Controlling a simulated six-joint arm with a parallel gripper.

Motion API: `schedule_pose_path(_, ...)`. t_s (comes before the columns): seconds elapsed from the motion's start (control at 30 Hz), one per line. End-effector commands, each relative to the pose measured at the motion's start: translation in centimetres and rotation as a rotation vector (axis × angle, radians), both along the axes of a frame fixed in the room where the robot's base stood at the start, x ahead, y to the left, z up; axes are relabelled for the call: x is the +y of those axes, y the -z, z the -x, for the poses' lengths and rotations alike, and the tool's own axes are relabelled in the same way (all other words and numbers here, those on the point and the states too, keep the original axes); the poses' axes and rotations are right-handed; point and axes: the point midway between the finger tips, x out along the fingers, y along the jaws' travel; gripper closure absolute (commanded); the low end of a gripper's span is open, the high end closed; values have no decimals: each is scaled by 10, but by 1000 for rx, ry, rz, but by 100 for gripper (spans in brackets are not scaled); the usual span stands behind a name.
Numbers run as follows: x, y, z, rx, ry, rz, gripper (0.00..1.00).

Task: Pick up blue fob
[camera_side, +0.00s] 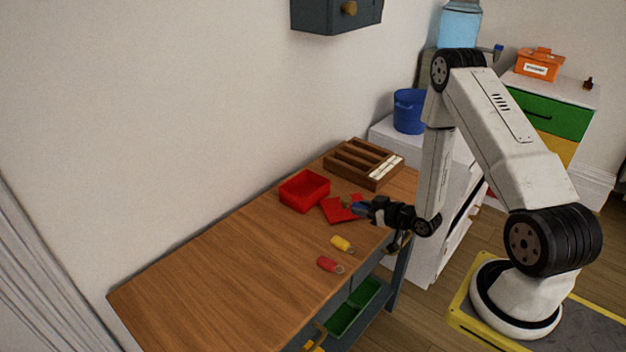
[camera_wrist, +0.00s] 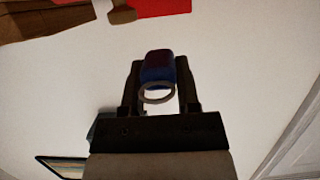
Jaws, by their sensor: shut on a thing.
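The blue fob (camera_wrist: 158,68) with its metal ring is held between the two fingers of my gripper (camera_wrist: 158,85) in the wrist view. In the side view, my gripper (camera_side: 366,208) is above the table's right part, beside a red flat piece, and a bit of the blue fob (camera_side: 357,209) shows at its tip. The gripper is shut on the fob. A yellow fob (camera_side: 341,244) and a red fob (camera_side: 329,265) lie on the wooden table (camera_side: 215,262) in front of the gripper.
A red open box (camera_side: 304,190) and a brown wooden compartment tray (camera_side: 352,167) stand at the table's back. The red flat piece (camera_side: 335,212) lies by the gripper. The table's left part is clear. Green bins (camera_side: 343,320) sit below the tabletop.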

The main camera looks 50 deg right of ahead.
Motion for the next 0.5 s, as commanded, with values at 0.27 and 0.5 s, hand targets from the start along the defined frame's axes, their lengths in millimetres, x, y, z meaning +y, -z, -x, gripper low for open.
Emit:
schedule_pose_path(0.27, 0, -24, 0, 0, -1, 1, 100)
schedule_pose_path(0.5, 0, -31, 0, 0, -1, 0, 100)
